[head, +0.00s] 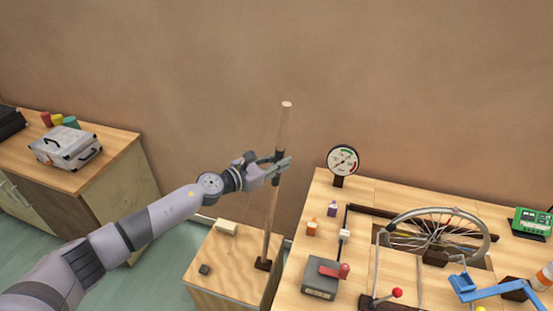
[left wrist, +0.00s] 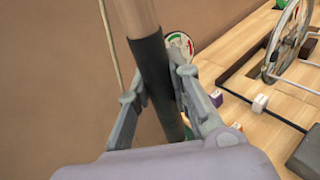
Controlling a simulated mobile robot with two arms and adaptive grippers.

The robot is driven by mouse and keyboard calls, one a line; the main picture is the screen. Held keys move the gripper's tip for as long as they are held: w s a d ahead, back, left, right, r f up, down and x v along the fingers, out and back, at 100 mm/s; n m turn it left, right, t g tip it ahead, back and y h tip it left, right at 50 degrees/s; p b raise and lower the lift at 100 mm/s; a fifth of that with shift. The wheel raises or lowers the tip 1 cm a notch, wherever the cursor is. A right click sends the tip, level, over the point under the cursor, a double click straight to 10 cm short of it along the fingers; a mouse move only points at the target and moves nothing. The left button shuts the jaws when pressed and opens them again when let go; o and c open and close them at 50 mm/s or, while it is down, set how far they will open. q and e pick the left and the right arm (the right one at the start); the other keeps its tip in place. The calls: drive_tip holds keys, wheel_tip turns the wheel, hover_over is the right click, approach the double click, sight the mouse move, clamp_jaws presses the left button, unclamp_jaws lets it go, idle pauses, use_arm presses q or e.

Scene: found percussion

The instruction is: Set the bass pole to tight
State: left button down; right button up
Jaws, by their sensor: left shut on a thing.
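The bass pole (head: 285,125) is a tall wooden stick with a dark sleeve. It rises from a dark foot on a low wooden box (head: 208,292) and leans a little right in the head view. My left gripper (head: 280,163) is shut on the pole at the dark sleeve, high up. In the left wrist view the fingers (left wrist: 155,88) lie on both sides of the dark sleeve (left wrist: 151,62). A thin cord (left wrist: 110,45) runs beside the pole. A round dial gauge (head: 343,160) with green and red marks stands to the right. My right gripper is not in view.
The bench at right holds a spoked wheel (head: 398,218), a grey box with a red handle (head: 319,283), small coloured blocks and a blue crank (head: 486,290). A side cabinet at left carries a silver case (head: 66,147). A plain wall stands behind the pole.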

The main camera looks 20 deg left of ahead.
use_arm(q)
drive_tip(key=c, duration=1.8)
unclamp_jaws()
drive_tip(key=shift+s+d+f, duration=0.15)
drive_tip(key=shift+s+d, duration=0.05)
drive_tip(key=shift+d, duration=0.2)
drive_tip(key=shift+c, duration=0.2)
drive_tip(key=o, duration=0.4)
drive_tip(key=shift+w+d, duration=0.1)
drive_tip(key=shift+d, duration=0.15)
drive_tip(key=shift+a, duration=0.2)
drive_tip(key=shift+s+a, duration=0.3)
drive_tip(key=v, duration=1.1)
drive_tip(key=shift+d, duration=0.15)
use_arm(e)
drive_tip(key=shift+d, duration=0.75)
